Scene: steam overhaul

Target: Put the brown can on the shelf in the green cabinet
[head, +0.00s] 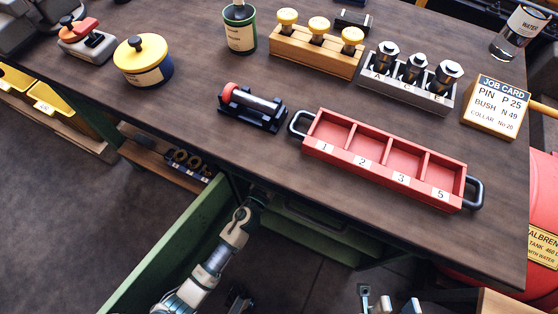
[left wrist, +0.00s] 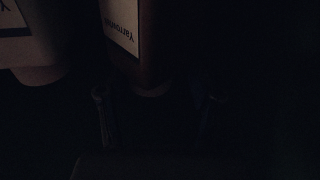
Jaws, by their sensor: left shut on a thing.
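The green cabinet (head: 180,240) is under the bench, with its green panel reaching down to the lower left. My left arm passes beneath the bench edge there, and its gripper is hidden in the head view. The left wrist view is very dark. In it my left gripper (left wrist: 155,110) is shut on the brown can (left wrist: 146,68), which has a pale label partly reading "Yarrowhi" upside down. The shelf cannot be made out. My right gripper (head: 389,304) is at the bottom edge of the head view, cut off, with nothing visible in it.
Another labelled container (left wrist: 38,45) stands left of the can in the left wrist view. The bench top (head: 180,120) above carries a red numbered tray (head: 385,175), a job card (head: 498,105) and a yellow-lidded tin (head: 143,62). The bench edge overhangs my left arm.

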